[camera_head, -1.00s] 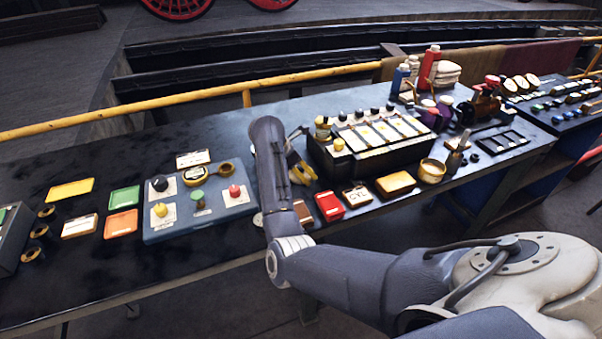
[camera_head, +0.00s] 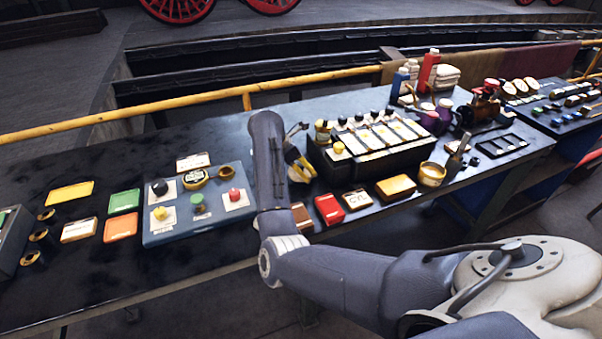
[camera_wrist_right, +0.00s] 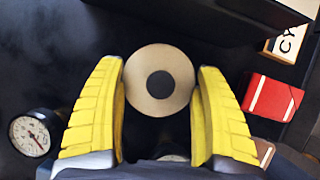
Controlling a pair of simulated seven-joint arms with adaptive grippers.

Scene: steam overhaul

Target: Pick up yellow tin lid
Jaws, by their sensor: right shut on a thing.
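My right gripper (camera_wrist_right: 161,70) has two yellow ribbed fingers, one on each side of a round pale tan lid (camera_wrist_right: 143,80) with a dark round centre. The fingers are shut on its rim. In the head view my right gripper (camera_head: 300,168) hangs over the table just left of the black rack, partly behind my forearm. The lid cannot be made out there. My left gripper is not in view.
A black rack (camera_head: 375,157) stands close on the right. A blue-grey button panel (camera_head: 170,232) lies left. A gauge (camera_wrist_right: 36,133) is beside the left finger.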

